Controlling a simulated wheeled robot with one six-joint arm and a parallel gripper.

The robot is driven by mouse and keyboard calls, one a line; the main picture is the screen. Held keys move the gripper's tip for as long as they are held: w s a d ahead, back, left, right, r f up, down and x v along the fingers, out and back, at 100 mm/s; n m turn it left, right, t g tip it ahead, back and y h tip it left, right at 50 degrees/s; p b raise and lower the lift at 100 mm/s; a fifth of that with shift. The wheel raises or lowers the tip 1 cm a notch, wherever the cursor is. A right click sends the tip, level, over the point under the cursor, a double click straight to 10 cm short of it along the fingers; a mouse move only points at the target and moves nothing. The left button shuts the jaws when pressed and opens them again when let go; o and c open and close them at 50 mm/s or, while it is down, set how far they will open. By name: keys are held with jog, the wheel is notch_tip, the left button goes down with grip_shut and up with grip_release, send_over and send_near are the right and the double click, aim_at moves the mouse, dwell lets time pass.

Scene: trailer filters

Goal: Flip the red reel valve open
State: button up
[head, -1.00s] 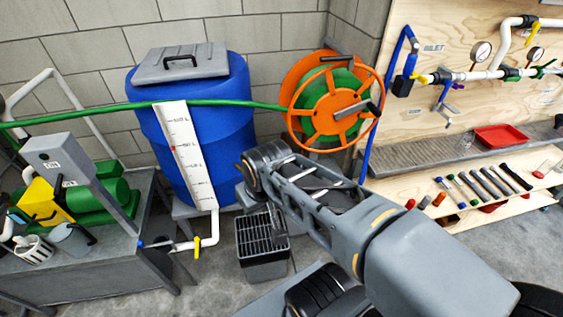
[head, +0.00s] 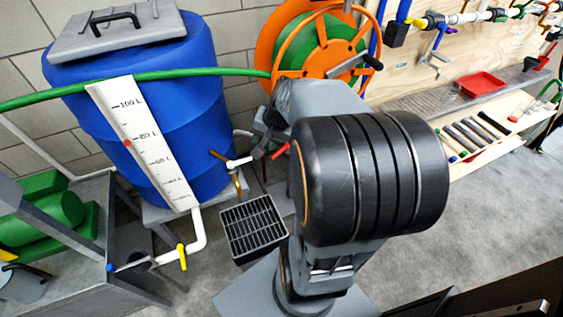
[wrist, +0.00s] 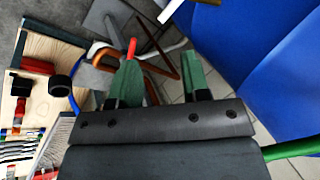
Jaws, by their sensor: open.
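The red valve handle (head: 280,151) shows in the head view below the orange hose reel (head: 279,67), right of the blue tank. In the wrist view the red handle (wrist: 131,48) stands at the tip of the left finger, partly hidden by it. My gripper (wrist: 160,72) is open, with two green fingers apart and nothing held between them. Whether a finger touches the handle I cannot tell. In the head view my arm hides part of the gripper and the valve body.
The blue tank (head: 170,120) with a white level scale (head: 140,140) stands at the left. A green hose (head: 180,73) runs across it to the reel. A black grated drain box (head: 252,227) is below the valve. A wooden bench with tools and a red tray (head: 481,84) is at the right.

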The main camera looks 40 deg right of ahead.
aim_at(279, 152)
jog(key=d+f+m+t+b, duration=0.2)
jog(key=d+f+m+b, duration=0.3)
jog(key=d+f, duration=0.6)
jog(key=shift+m+h, duration=0.3)
jog(key=shift+m, duration=0.4)
jog(key=w+f, duration=0.2)
jog(key=w+f+b, duration=0.1)
jog(key=w+f, duration=0.1)
jog(key=w+d+f, duration=0.1)
jog(key=w+f, duration=0.1)
jog(key=f, duration=0.1)
jog(key=shift+w+f+b, duration=0.1)
jog(key=shift+w+b, duration=0.2)
jog(key=shift+x, duration=0.85)
jog(key=shift+w, duration=0.1)
grip_shut()
